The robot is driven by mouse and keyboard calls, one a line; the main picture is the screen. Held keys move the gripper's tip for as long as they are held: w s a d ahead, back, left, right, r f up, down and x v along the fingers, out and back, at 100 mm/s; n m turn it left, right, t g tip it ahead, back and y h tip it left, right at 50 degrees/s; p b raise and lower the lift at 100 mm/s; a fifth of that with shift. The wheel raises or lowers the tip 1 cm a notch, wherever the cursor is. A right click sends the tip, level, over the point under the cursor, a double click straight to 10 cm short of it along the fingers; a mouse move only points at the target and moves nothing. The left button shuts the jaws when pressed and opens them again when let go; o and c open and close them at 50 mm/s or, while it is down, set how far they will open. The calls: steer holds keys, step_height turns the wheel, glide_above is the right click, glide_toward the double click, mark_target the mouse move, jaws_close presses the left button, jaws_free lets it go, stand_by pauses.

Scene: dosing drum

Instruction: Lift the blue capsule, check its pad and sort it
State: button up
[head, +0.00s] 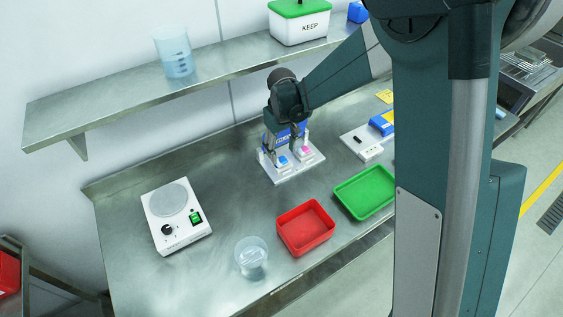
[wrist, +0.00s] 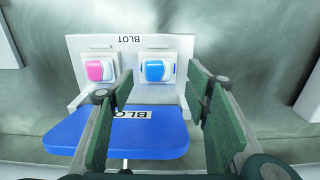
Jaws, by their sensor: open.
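The blue capsule (wrist: 158,70), blue and white, sits in the right-hand seat of a white holder marked BLOT (wrist: 130,43). It also shows in the head view (head: 282,161). A pink and white capsule (wrist: 101,69) sits in the other seat, also visible in the head view (head: 307,151). A blue panel marked BLOT (wrist: 100,135) lies in front of the holder in the wrist view. My gripper (wrist: 163,90) is open and empty, with its fingers apart. In the head view my gripper (head: 279,145) is over the holder. The blue capsule's underside is hidden.
A red tray (head: 331,240) and a green tray (head: 341,206) lie near the bench's front edge, beside a clear beaker (head: 252,262). A white device with a round plate (head: 170,200) stands left. The shelf (head: 120,103) holds a KEEP box (head: 300,30).

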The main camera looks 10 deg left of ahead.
mark_target(282, 160)
steer(key=shift+f, duration=0.35)
steer(key=shift+w+f, duration=0.2)
steer(key=shift+f, duration=2.3)
steer(key=c, duration=0.8)
